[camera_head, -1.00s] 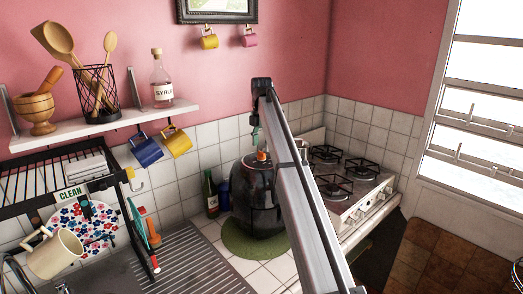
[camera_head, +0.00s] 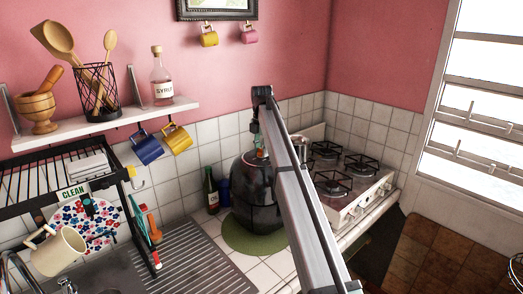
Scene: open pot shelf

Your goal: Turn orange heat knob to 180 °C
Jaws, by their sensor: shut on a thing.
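A dark, rounded pot-like appliance (camera_head: 258,205) stands on a green round mat (camera_head: 240,238) on the tiled counter. The orange heat knob (camera_head: 262,154) shows as a small orange-red patch at its top. My gripper (camera_head: 261,150) points down onto the knob from above and is shut on it. The fingers are small and partly hidden by my arm, which crosses in front of the appliance's right side. No temperature marks or knob pointer can be read.
A gas stove (camera_head: 345,180) stands right of the appliance. A green bottle (camera_head: 211,188) and a blue container (camera_head: 224,192) stand close on its left. A dish rack (camera_head: 70,160) and a wall shelf (camera_head: 110,125) are at the left.

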